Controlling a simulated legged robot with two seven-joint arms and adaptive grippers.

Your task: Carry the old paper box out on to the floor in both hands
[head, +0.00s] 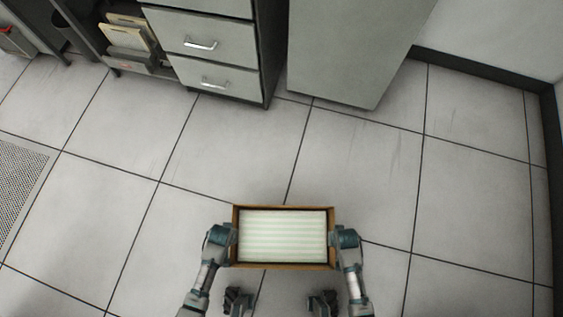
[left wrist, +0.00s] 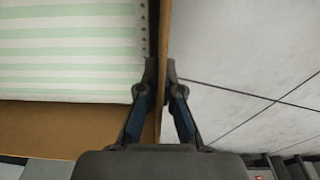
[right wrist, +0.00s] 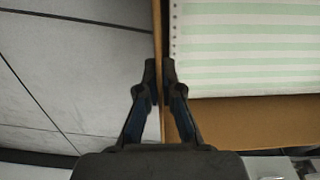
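The old paper box (head: 284,266) is an open brown carton holding green-and-white striped paper (head: 283,235). It is in front of me at the bottom middle of the head view, over the floor; I cannot tell its height. My left gripper (head: 231,240) is at its left wall, and in the left wrist view the fingers (left wrist: 162,75) close on that thin wall (left wrist: 165,30), one on each side. My right gripper (head: 336,240) is at the right wall, and in the right wrist view its fingers (right wrist: 160,75) pinch that wall (right wrist: 158,25) the same way.
A grey drawer cabinet (head: 215,75) and a tall light cabinet (head: 345,60) stand at the back. A shelf with folders (head: 128,35) is at the back left. A perforated floor tile (head: 18,185) lies at the left. The tiled floor (head: 370,165) around the box is clear.

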